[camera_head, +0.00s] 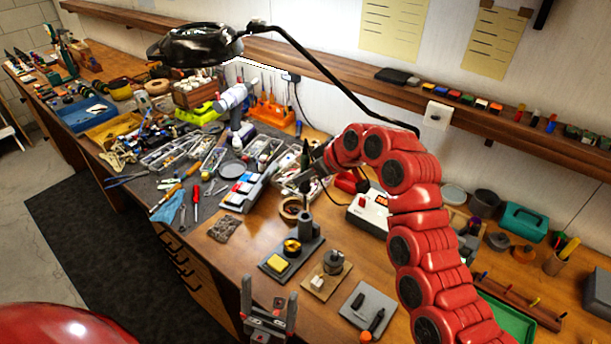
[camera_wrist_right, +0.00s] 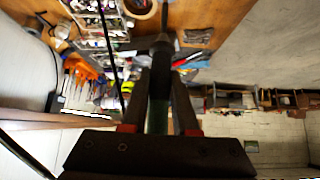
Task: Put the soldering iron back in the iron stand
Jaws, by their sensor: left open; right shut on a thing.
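My right gripper (camera_head: 314,174) is shut on the soldering iron (camera_head: 305,152), above the bench behind the iron stand. The right wrist view shows the iron's dark handle (camera_wrist_right: 160,82) between the two fingers (camera_wrist_right: 160,105), with its thin shaft pointing to the picture's top. The iron stand (camera_head: 306,222) has a dark upright holder on a grey base, with a yellow sponge (camera_head: 278,263) and a brass-coloured cleaner (camera_head: 292,247). The iron is apart from the holder. My left gripper (camera_head: 269,292) is open and empty, fingers up, at the bench's front edge.
A white soldering station (camera_head: 368,214) stands right of the stand. A wooden block with a round grey part (camera_head: 333,262) and a grey tray with black tools (camera_head: 367,311) lie nearer. Part boxes crowd the left.

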